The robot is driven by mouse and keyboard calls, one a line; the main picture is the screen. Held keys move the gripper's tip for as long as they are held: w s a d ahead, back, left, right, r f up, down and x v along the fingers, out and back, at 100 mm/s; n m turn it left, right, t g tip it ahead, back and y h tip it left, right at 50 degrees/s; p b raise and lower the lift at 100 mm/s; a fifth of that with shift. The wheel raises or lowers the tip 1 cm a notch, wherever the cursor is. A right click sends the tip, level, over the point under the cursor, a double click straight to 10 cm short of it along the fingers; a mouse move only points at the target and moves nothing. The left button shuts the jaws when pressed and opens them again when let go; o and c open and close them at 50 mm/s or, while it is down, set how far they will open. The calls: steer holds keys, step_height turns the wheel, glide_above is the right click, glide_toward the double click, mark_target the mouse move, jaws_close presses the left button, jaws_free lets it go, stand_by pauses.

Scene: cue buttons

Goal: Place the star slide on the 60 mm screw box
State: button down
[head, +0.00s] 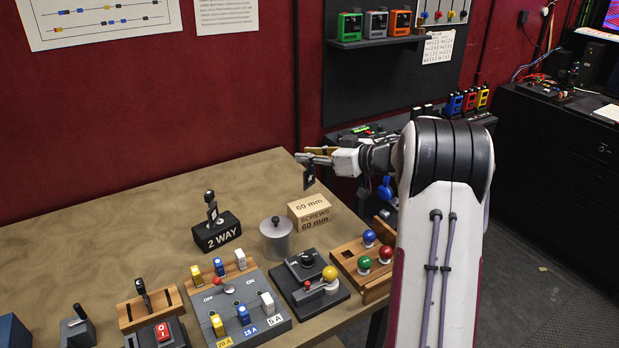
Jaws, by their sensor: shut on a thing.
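My gripper (307,160) is in the air above the table's far right part. It is shut on a small dark slide with a pale star mark, the star slide (309,178), which hangs below the fingers. The 60 mm screw box (308,220) is a tan box with "60 mm SCREWS" lettering, standing on the table below the slide. The slide appears apart from the box, with a gap between them in the picture. The finer shape of the fingers is too small to tell.
A grey lidded canister (276,241) stands left of the box. The black 2 WAY block (217,233) is farther left. In front are a black panel with a yellow knob (330,273) and a wooden block with coloured balls (365,262). The table's (110,230) far left part is clear.

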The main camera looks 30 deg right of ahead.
mark_target(310, 174)
steer(key=shift+f, duration=1.05)
steer(key=shift+f, duration=1.85)
steer(key=shift+f, duration=0.15)
steer(key=c, duration=1.8)
jaws_free()
steer(key=shift+c, duration=0.2)
steer(key=shift+r, duration=0.2)
steer(key=v, duration=1.2)
steer(key=shift+d, duration=0.1)
